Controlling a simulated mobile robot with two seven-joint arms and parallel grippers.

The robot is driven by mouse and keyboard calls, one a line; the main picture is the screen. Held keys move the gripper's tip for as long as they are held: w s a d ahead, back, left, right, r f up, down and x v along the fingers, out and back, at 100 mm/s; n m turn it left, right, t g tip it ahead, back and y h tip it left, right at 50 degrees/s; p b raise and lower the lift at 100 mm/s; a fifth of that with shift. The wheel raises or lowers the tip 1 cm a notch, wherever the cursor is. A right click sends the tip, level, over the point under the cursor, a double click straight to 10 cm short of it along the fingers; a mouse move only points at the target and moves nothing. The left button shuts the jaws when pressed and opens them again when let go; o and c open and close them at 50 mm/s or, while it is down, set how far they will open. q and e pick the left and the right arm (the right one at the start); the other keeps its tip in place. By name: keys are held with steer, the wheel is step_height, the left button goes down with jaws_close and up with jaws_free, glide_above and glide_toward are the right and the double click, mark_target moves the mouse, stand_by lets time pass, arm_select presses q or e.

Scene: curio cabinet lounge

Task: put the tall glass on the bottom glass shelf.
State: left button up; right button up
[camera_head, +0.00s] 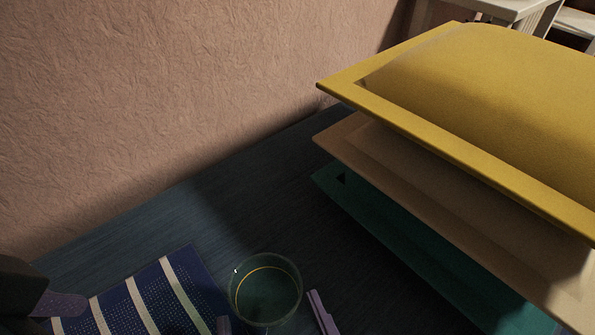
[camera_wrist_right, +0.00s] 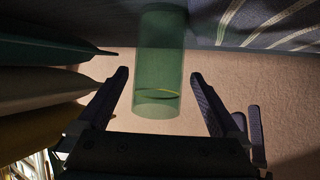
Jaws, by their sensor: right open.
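The tall glass (camera_head: 265,288) is a greenish see-through cylinder with a thin yellow ring, standing upright on the dark blue tabletop. It also shows in the right wrist view (camera_wrist_right: 158,62). My right gripper (camera_head: 268,307) is open, with one purple finger on each side of the glass. In the right wrist view the fingers (camera_wrist_right: 160,80) flank the glass, with a gap visible on both sides. Part of my left gripper (camera_head: 60,304) shows at the left edge; its other finger is hidden. I cannot make out a glass shelf in either view.
Three stacked, overhanging panels, yellow (camera_head: 480,100), beige (camera_head: 420,190) and teal (camera_head: 400,230), stand close right of the glass. A blue striped cloth (camera_head: 140,290) lies to its left. A textured wall (camera_head: 180,90) rises behind. White furniture (camera_head: 510,8) is at the far right.

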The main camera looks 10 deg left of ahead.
mark_target(265, 284)
steer(key=b+x, duration=0.1)
steer(key=x, duration=0.2)
steer(key=shift+w, duration=0.15)
steer(key=shift+d, duration=0.1)
steer(key=shift+c, duration=1.2)
jaws_close()
steer(key=shift+r, duration=0.1)
step_height(265, 284, up, 20)
steer(key=p, duration=2.1)
steer(key=shift+p, duration=0.35)
